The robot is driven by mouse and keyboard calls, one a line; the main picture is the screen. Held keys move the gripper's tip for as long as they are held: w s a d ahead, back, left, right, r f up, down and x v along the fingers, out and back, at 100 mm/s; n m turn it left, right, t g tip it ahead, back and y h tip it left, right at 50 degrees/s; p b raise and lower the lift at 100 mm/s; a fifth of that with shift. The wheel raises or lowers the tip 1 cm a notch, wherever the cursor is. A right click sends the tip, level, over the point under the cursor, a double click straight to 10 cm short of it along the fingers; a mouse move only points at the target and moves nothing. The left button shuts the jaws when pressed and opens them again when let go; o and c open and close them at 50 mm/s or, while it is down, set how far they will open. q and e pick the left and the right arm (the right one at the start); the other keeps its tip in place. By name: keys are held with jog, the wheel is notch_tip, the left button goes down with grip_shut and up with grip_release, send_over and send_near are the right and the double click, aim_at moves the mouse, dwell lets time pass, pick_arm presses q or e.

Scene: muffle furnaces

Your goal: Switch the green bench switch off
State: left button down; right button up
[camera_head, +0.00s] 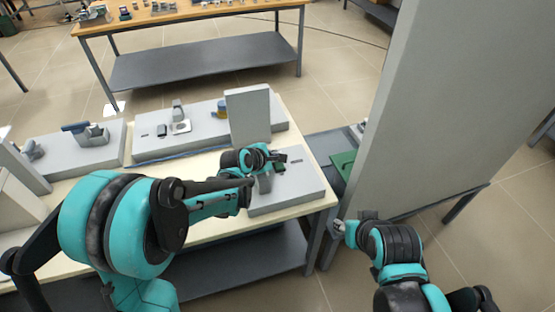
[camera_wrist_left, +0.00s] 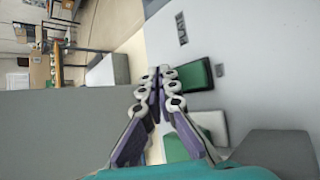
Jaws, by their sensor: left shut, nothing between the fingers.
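The green switch (camera_wrist_left: 197,75) shows in the left wrist view on a pale grey panel (camera_wrist_left: 240,85), just right of my left fingertips. Its lit or tilted state cannot be told. My left gripper (camera_wrist_left: 160,76) is shut and empty, its tips beside the switch's left edge; contact cannot be told. In the head view my left gripper (camera_head: 277,158) is over the grey bench box (camera_head: 290,195) at the table's right end, largely covering the switch. My right gripper (camera_head: 340,228) hangs low near the table's front right corner, away from the switch; its jaws are too small to read.
An upright grey panel (camera_head: 248,115) stands behind my left gripper. Other grey units (camera_head: 205,138) line the table to the left. A tall grey slab (camera_head: 450,100) rises on the right. A green surface (camera_head: 343,165) lies between table and slab. Open floor is in front.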

aim_at(277, 164)
pick_arm(q)
jog(key=shift+s+d+f, duration=0.1)
jog(key=shift+s+f, duration=0.25)
jog(key=shift+f, duration=0.05)
jog(key=shift+r, duration=0.15)
jog(key=shift+w+p, duration=0.1)
jog(key=shift+p, duration=0.25)
jog(key=shift+r, duration=0.15)
jog(key=r+p, duration=0.2)
jog(key=r, duration=0.1)
jog(key=r+p, duration=0.2)
jog(key=shift+s+d+r, duration=0.1)
jog(key=shift+s+r, duration=0.05)
jog(key=shift+s, duration=0.1)
dwell(0.4)
